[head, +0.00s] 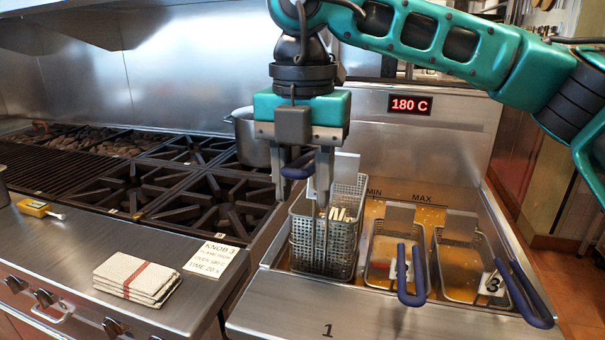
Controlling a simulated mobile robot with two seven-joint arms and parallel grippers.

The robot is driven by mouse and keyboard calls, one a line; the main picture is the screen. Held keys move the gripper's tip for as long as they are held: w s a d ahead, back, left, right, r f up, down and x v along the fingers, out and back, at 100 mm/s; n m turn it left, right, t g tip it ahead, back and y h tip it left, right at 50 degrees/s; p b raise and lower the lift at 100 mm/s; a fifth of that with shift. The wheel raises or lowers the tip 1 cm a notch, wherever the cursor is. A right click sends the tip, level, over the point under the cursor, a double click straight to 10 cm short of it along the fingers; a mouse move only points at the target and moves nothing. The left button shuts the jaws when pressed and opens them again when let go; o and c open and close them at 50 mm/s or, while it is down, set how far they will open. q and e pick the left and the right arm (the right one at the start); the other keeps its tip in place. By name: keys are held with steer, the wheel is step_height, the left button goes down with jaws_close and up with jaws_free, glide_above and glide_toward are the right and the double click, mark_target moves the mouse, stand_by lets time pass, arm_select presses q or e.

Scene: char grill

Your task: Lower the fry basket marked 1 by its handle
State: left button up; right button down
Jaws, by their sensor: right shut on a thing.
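The leftmost fry basket (308,245) is a wire-mesh basket holding pale fries (341,214). It is upright at the left well, above the label 1 on the fryer front, with its rim well higher than the other baskets' rims. How deep its bottom sits is hidden. My right gripper (301,185) points down over the basket's front, shut on its blue handle (294,171), which is mostly hidden between the fingers. My left gripper is out of view.
Baskets 2 (378,263) and 3 (457,268) sit low in oil to the right, their blue handles (530,295) reaching forward. A pot (252,140) stands on the burners behind left. A folded towel (137,277) and a note card (211,260) lie on the left counter.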

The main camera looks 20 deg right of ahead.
arm_select(q)
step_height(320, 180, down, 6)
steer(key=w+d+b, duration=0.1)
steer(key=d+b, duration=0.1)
steer(key=b, duration=0.7)
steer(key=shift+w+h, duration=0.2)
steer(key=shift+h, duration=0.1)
arm_select(e)
steer(key=shift+s+f, duration=0.1)
steer(key=shift+f, duration=6.7)
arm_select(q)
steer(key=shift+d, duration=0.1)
arm_select(e)
steer(key=c, duration=0.6)
jaws_free()
steer(key=shift+o, duration=0.2)
